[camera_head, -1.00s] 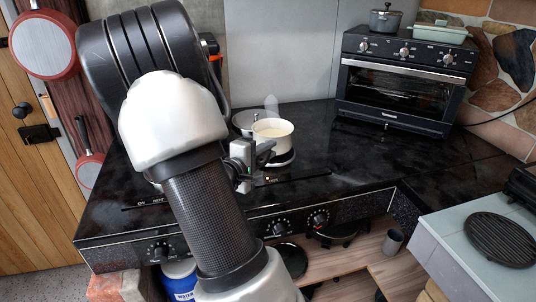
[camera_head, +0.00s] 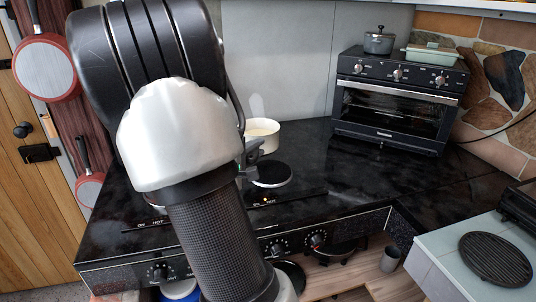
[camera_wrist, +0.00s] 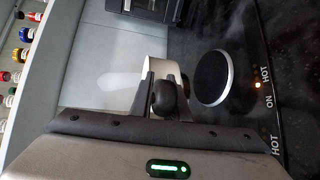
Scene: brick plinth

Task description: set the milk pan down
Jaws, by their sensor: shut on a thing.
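The milk pan (camera_head: 263,137) is cream-coloured with pale contents, behind the front burner (camera_head: 270,174) in the head view. In the wrist view the pan (camera_wrist: 157,73) shows beyond my fingers, beside the bare round burner (camera_wrist: 212,78). My gripper (camera_head: 252,156) is shut on the pan's dark handle (camera_wrist: 170,100). My arm hides the pan's left side and much of the hob. The pan looks roughly upright. I cannot tell whether its base touches the surface.
The black hob (camera_head: 325,160) is clear right of the burner. A toaster oven (camera_head: 397,103) stands at the back right, with a grey pot (camera_head: 379,42) and a green dish (camera_head: 432,54) on top. A grey wall panel (camera_head: 285,60) is close behind the pan.

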